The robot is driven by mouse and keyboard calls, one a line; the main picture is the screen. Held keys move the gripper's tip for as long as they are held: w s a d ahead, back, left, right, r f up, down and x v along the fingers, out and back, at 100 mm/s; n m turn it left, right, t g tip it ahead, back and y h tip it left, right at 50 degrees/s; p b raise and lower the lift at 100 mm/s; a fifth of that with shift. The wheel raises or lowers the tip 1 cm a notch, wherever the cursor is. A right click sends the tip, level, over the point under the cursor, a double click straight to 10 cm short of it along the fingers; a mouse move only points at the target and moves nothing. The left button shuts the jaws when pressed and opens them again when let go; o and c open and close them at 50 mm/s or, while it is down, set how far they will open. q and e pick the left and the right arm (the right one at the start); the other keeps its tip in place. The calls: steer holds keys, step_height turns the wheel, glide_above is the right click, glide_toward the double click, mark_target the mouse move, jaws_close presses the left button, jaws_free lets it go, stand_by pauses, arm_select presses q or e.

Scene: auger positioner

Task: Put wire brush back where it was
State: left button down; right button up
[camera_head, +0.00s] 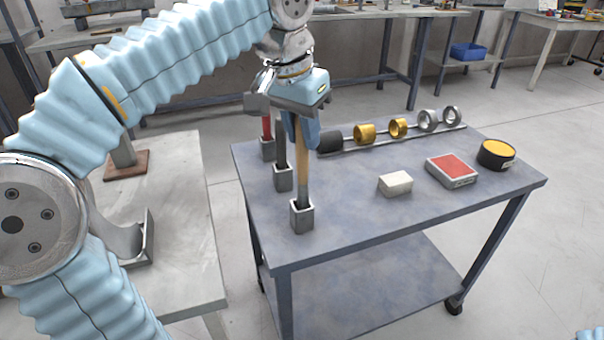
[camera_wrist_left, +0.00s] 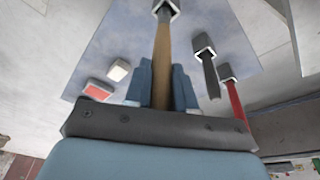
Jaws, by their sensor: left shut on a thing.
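The wire brush (camera_head: 303,178) shows as a wooden handle standing upright, its lower end in the front square metal holder (camera_head: 301,216) on the cart's left side. My left gripper (camera_head: 298,124) is shut on the upper part of the handle. In the left wrist view the handle (camera_wrist_left: 162,65) runs between the two blue fingers (camera_wrist_left: 160,88) to the holder (camera_wrist_left: 167,9). The brush's lower end is hidden inside the holder. Only a bit of my right arm seems to show at the lower right corner; its gripper is not in view.
Behind it, a black-handled tool (camera_head: 281,147) and a red-handled tool (camera_head: 266,128) stand in similar holders. A rail with several rings (camera_head: 397,128), a white block (camera_head: 395,183), a red-topped box (camera_head: 451,170) and a yellow-topped tin (camera_head: 496,153) share the cart (camera_head: 350,222).

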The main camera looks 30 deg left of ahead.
mark_target(303, 181)
arm_select(q)
step_height(303, 181, down, 2)
steer(key=shift+f+b, duration=0.25)
steer(key=shift+b, duration=0.45)
step_height(303, 181, down, 4)
steer(key=b, duration=0.3)
steer(key=shift+r, duration=0.35)
steer(key=c, duration=0.9)
jaws_free()
steer(key=shift+c, duration=0.2)
steer(key=p+v, duration=0.3)
steer(key=v, duration=0.9)
